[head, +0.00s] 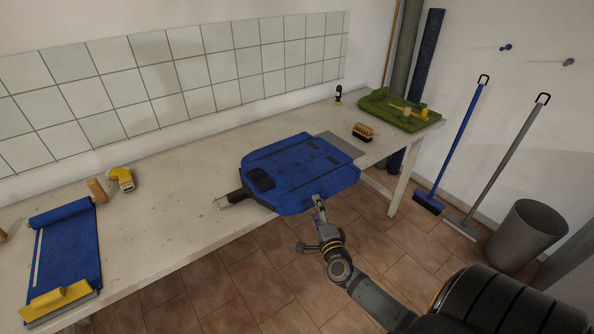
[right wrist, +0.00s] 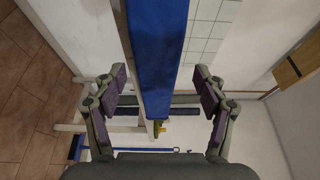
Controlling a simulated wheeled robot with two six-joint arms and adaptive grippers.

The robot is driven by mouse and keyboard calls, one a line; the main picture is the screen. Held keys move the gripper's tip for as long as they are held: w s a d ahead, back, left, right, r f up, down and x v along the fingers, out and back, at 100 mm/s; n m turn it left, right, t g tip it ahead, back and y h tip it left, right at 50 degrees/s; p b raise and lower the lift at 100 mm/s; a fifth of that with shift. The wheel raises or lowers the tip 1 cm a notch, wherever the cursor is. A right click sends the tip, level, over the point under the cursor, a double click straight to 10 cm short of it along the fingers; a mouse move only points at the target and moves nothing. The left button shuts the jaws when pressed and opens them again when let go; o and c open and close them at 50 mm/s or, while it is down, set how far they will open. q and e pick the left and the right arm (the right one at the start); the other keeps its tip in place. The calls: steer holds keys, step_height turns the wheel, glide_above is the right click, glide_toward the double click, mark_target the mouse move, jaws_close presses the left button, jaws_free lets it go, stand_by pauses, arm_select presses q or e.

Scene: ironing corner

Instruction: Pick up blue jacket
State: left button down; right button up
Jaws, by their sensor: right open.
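The blue jacket (head: 300,165) lies folded flat on the pale table, its front edge jutting past the table's edge. In the right wrist view the jacket (right wrist: 157,55) shows edge-on as a blue band between my fingers. My right gripper (head: 311,224) is at the jacket's front edge, with one finger overlapping the edge and the other lower, in front of the table. In the right wrist view my right gripper (right wrist: 160,90) is open, with a gap on each side of the jacket. My left gripper is not in view.
A dark-handled tool (head: 232,198) lies at the jacket's left. A grey bin (head: 525,237) stands right.

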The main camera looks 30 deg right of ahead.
mark_target(312, 202)
steer(key=shift+f+b+x, duration=0.1)
steer(key=shift+b+x, duration=0.05)
steer(key=shift+x, duration=1.4)
steer(key=shift+f+b+x, duration=0.15)
steer(key=shift+x, duration=1.4)
steer(key=shift+s+a+r, duration=0.1)
steer(key=shift+a, duration=0.05)
steer(key=shift+c, duration=0.6)
jaws_close()
